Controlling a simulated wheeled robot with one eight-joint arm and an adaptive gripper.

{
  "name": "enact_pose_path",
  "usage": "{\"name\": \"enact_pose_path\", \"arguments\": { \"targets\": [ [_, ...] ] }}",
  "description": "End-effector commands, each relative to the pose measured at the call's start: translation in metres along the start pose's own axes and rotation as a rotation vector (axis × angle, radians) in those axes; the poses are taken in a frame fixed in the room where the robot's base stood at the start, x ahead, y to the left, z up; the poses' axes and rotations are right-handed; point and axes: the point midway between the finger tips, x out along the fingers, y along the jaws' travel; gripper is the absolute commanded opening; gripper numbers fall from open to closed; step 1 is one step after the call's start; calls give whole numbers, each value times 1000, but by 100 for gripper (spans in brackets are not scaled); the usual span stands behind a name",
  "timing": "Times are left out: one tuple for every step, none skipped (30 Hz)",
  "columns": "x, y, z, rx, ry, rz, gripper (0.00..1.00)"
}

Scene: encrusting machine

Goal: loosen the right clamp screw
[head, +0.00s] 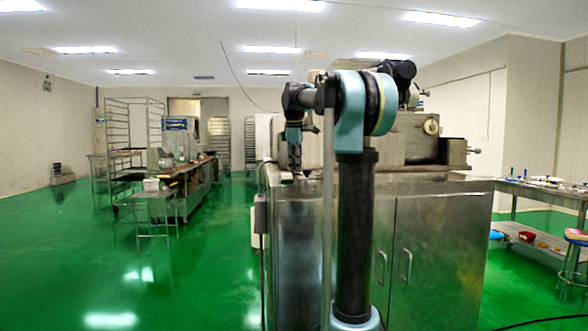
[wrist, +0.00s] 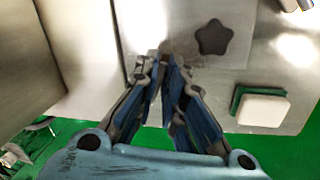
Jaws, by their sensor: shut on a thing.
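My gripper (head: 294,168) points down at the left end of the steel machine (head: 408,148) in the head view. In the wrist view its two blue-lined fingers (wrist: 160,66) come close together over a steel surface. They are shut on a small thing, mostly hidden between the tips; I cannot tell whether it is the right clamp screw. A dark star-shaped knob (wrist: 213,38) sits on a steel plate (wrist: 232,65) just right of the fingertips, apart from them.
A white block with a green edge (wrist: 262,107) lies right of the fingers. The machine stands on a steel cabinet (head: 440,250). A table with small items (head: 545,189) is at right, racks (head: 128,130) at far left. The green floor (head: 100,265) at front left is open.

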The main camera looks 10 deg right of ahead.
Motion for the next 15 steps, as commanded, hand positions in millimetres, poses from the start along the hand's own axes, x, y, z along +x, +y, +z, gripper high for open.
{"name": "enact_pose_path", "arguments": {
  "targets": [
    [0, 4, 2, -40, 8, 9, 0],
    [0, 5, 2, -69, 13, 9, 0],
    [0, 5, 2, -105, 20, 9, 0],
    [0, 6, 1, -133, 26, 8, 0],
    [0, 6, 1, -161, 32, 8, 0],
    [0, 6, 2, -198, 38, 8, 0],
    [0, 7, 2, -226, 44, 8, 0],
    [1, 7, 2, -254, 49, 8, 0],
    [1, 8, 2, -291, 57, 8, 0],
    [1, 8, 3, -319, 63, 8, 0],
    [1, 8, 3, -347, 68, 8, 0],
    [1, 9, 2, -383, 75, 8, 0],
    [1, 9, 2, -411, 81, 8, 0],
    [1, 10, 2, -439, 87, 8, 0],
    [1, 10, 2, -477, 93, 8, 0]
  ]
}}
